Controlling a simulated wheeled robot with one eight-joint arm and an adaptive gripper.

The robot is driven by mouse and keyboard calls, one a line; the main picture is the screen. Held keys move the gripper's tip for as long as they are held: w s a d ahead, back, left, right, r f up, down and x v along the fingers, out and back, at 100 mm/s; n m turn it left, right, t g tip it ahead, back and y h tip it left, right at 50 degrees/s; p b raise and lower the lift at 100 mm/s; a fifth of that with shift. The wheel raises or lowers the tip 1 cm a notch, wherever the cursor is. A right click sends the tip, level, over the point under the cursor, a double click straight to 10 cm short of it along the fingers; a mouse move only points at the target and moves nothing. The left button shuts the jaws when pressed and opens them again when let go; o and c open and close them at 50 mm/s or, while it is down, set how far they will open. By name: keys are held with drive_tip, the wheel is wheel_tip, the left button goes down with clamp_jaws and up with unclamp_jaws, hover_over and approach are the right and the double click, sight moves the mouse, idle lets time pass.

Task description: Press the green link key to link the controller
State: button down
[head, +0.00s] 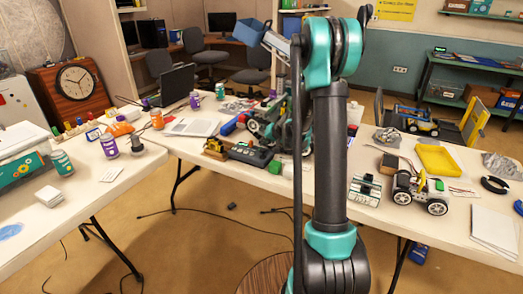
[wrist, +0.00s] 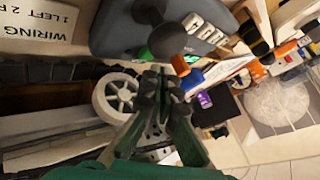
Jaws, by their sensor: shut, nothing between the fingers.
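The controller (head: 250,153) is a dark grey box on the long table, left of my arm in the head view. In the wrist view the controller (wrist: 125,30) fills the top, with a dark round knob and several white labelled keys. A bright green patch at its edge, apparently the link key (wrist: 143,54), is partly covered by the knob. It seems to show as a small green spot (head: 273,167) at the controller's right end. My gripper (wrist: 163,78) is shut and empty, just below the controller in the wrist picture. I cannot tell any contact. My arm hides much of the gripper in the head view.
A wheeled model with a white wheel (wrist: 115,97) is close beside my gripper. A small yellow model (head: 215,147) stands left of the controller. Right of my arm are a wheeled car (head: 418,192) and a yellow tray (head: 440,160). A laptop (head: 176,85) stands farther back.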

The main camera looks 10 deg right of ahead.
drive_tip(key=shift+f, duration=0.15)
drive_tip(key=shift+f, duration=0.3)
drive_tip(key=shift+f, duration=0.35)
idle(0.9)
drive_tip(key=shift+r, duration=0.8)
drive_tip(key=shift+r, duration=2.55)
drive_tip(key=shift+s, duration=0.1)
